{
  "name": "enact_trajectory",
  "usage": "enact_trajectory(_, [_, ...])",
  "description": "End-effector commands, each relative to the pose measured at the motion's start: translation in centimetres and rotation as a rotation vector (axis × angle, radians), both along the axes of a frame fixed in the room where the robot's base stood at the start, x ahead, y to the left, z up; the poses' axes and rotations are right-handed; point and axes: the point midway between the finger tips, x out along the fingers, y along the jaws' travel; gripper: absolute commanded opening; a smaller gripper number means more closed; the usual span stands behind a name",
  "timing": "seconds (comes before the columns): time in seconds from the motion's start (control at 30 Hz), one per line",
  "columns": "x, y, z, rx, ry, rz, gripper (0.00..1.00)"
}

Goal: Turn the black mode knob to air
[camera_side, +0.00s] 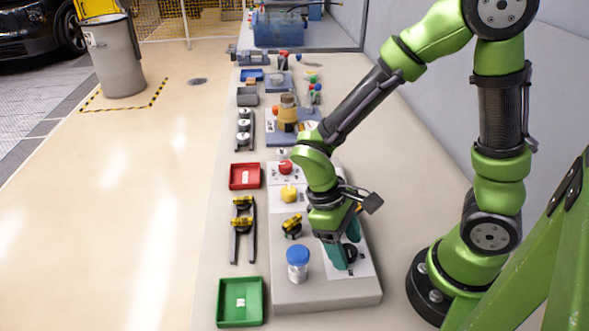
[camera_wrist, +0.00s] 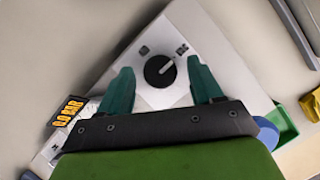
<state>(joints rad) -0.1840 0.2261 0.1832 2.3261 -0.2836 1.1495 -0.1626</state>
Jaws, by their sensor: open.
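The black mode knob (camera_wrist: 160,71) sits on a light plate (camera_wrist: 186,28) with small dark markings around it. Its white pointer line points up and to the right in the wrist view. My gripper (camera_wrist: 158,75) is open, with its two teal fingers on either side of the knob and a gap to each. In the side view my gripper (camera_side: 345,256) points down at the plate, and the knob (camera_side: 351,252) shows partly behind the fingers. I cannot tell the exact fingertip height. The marking that stands for air is too small to read.
A jar with a blue lid (camera_side: 298,263) stands left of my gripper on the grey base (camera_side: 310,297). A black and yellow part (camera_side: 292,227) is close by. A green tray (camera_side: 240,302) and a red tray (camera_side: 245,176) lie further left. Open floor is beyond.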

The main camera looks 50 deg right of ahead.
Motion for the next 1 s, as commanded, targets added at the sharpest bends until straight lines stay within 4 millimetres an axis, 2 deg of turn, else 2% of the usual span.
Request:
enact_trajectory(0.3, [-0.11, -0.01, -0.24, 0.000, 0.000, -0.001, 0.65])
enact_trajectory(0.67, [-0.10, -0.01, -0.21, 0.000, 0.000, -0.001, 0.10])
enact_trajectory(1.0, [-0.10, 0.06, -0.19, 0.000, 0.000, 0.050, 0.09])
